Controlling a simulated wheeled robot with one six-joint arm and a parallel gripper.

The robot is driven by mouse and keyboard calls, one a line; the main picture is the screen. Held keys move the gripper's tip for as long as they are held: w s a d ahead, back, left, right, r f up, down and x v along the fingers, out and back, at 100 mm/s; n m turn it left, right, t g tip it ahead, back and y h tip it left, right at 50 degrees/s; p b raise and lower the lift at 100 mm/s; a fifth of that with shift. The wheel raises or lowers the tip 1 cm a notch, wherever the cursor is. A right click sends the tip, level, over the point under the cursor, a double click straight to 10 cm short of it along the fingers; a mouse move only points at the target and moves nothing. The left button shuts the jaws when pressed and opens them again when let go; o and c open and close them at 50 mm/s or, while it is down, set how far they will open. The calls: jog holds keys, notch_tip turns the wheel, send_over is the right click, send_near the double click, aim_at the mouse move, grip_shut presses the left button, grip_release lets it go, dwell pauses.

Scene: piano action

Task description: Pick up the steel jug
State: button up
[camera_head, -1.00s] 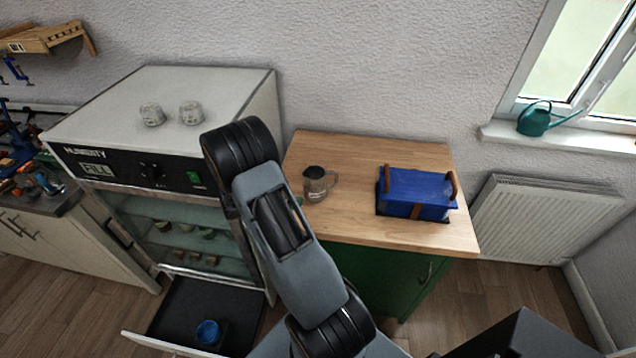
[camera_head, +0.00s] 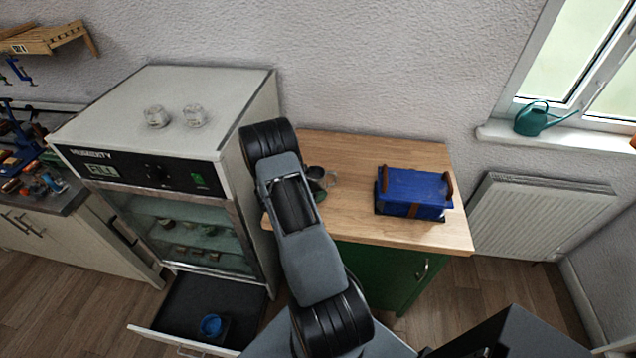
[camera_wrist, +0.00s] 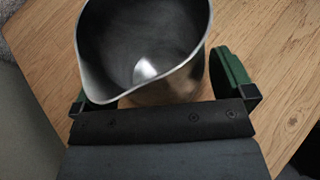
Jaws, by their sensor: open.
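The steel jug (camera_wrist: 150,45) stands upright on the wooden counter top (camera_head: 380,150). In the wrist view I look into its open mouth and pouring lip. My gripper (camera_wrist: 165,88) is open, with a green-padded finger on each side of the jug. I cannot tell whether the fingers touch it. In the head view one green finger shows beside the jug.
A white humidity cabinet (camera_head: 215,88) stands close on the left, with two small jars on top. Its open drawer (camera_head: 240,310) holds a blue cup (camera_head: 210,325). Counter behind the jug is clear.

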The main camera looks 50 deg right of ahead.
jog(key=shift+c, duration=0.5)
jog(key=c, duration=0.7)
jog(key=shift+c, duration=0.8)
jog(key=shift+r, duration=0.2)
